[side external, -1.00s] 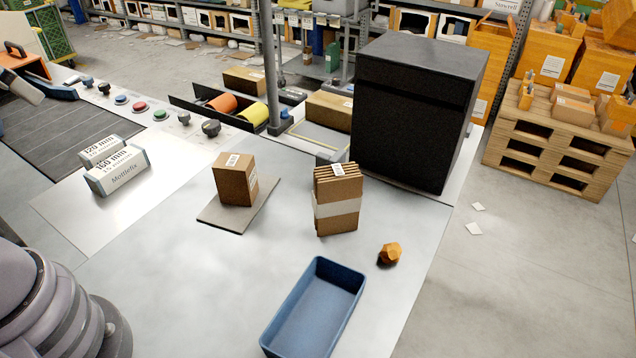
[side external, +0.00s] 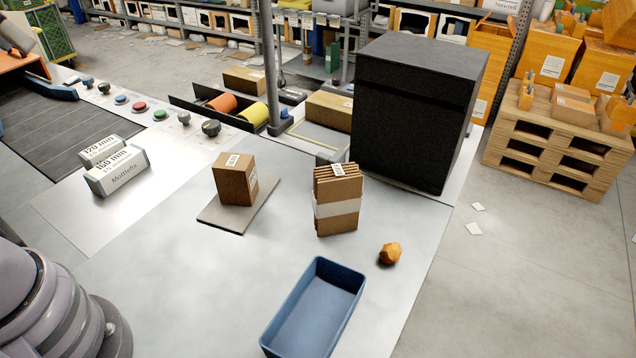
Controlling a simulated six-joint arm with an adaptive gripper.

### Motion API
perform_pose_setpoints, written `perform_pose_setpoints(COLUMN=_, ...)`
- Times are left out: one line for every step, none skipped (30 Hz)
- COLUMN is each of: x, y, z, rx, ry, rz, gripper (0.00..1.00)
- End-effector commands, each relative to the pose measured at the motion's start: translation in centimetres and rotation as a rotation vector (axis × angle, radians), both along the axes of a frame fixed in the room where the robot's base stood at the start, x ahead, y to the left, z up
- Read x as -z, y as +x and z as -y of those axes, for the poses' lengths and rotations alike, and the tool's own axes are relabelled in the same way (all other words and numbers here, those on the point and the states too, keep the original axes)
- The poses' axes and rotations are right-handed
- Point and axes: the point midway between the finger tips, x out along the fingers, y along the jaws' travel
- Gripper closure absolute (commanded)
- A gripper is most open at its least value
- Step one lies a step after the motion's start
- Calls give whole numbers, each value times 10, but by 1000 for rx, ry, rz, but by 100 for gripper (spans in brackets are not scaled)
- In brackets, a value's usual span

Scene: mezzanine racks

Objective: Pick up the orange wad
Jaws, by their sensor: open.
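The orange wad (side external: 390,253) is a small crumpled lump. It lies on the grey worktop (side external: 180,290) near its right edge, behind the blue tray and to the right of the banded cardboard bundle. Nothing touches it. My gripper is outside this view, so where it is relative to the wad cannot be seen. A part of my arm shows at the lower left, far from the wad.
An empty blue tray (side external: 353,306) stands in front of the wad. A banded cardboard bundle (side external: 337,225) and a brown box (side external: 231,184) on a flat board (side external: 212,217) stand left. A large black box (side external: 405,130) stands behind. Bare worktop lies left of the tray.

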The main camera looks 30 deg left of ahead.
Motion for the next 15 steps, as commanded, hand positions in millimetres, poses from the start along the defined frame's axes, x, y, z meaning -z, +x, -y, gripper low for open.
perform_pose_setpoints(x=1, y=17, z=19, rx=-8, ry=-99, rz=-33, gripper=45)
perform_pose_setpoints(x=-2, y=26, z=30, rx=-18, ry=-159, rz=-42, gripper=45)
perform_pose_setpoints(x=-4, y=37, z=45, rx=-36, ry=-242, rz=-61, gripper=45)
perform_pose_setpoints(x=-7, y=47, z=56, rx=-51, ry=-304, rz=-74, gripper=45)
perform_pose_setpoints(x=-9, y=56, z=68, rx=-69, ry=-368, rz=-92, gripper=45)
perform_pose_setpoints(x=-13, y=70, z=84, rx=-96, ry=-456, rz=-120, gripper=45)
perform_pose_setpoints(x=-16, y=80, z=97, rx=-121, ry=-524, rz=-143, gripper=45)
perform_pose_setpoints(x=-18, y=92, z=111, rx=-149, ry=-595, rz=-170, gripper=45)
perform_pose_setpoints(x=-22, y=108, z=129, rx=-193, ry=-694, rz=-210, gripper=45)
perform_pose_setpoints(x=-24, y=121, z=144, rx=-231, ry=-769, rz=-244, gripper=45)
perform_pose_setpoints(x=-26, y=134, z=158, rx=-274, ry=-843, rz=-282, gripper=45)
perform_pose_setpoints(x=-27, y=151, z=176, rx=-334, ry=-939, rz=-333, gripper=45)
perform_pose_setpoints(x=-28, y=164, z=189, rx=-381, ry=-1007, rz=-371, gripper=45)
perform_pose_setpoints(x=-28, y=176, z=201, rx=-429, ry=-1069, rz=-409, gripper=45)
perform_pose_setpoints(x=-27, y=191, z=215, rx=-493, ry=-1144, rz=-457, gripper=45)
